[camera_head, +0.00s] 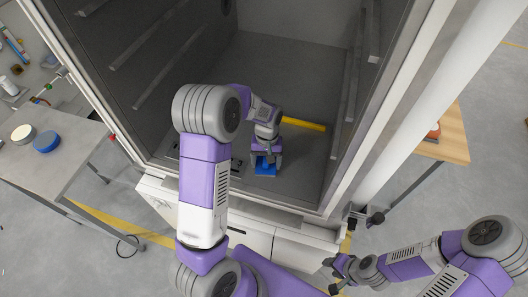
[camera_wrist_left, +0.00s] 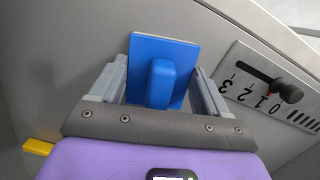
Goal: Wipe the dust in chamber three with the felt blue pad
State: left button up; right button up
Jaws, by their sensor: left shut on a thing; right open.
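The felt blue pad (camera_head: 265,170) is a flat blue square near the front of the grey chamber floor (camera_head: 262,62). My left gripper (camera_head: 266,158) reaches into the open chamber and points down at it. In the left wrist view the pad (camera_wrist_left: 188,52) has a raised blue handle block between the fingers of my left gripper (camera_wrist_left: 161,78), which is shut on it. I cannot tell whether the pad touches the floor. My right gripper (camera_head: 335,275) is open and empty outside the chamber, low at the right. No dust or chamber number can be made out.
A yellow bar (camera_head: 304,124) lies on the chamber floor. A numbered scale with a black knob (camera_wrist_left: 290,93) is close to the left gripper. Rails line both walls. A grey table (camera_head: 50,170) with round pads stands left, a wooden table (camera_head: 453,135) right.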

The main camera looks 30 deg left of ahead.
pick_arm(q)
notch_tip(320, 180, up, 3)
jog(key=shift+w+f+p, duration=0.1)
jog(key=shift+f+p, duration=0.05)
jog(key=shift+p, duration=0.2)
jog(key=shift+d+r+p, duration=0.15)
jog(key=shift+r+p, duration=0.45)
jog(key=shift+r, duration=0.05)
jog(key=shift+r+p, duration=1.6)
jog(key=shift+r, duration=0.45)
jog(key=shift+f, duration=0.1)
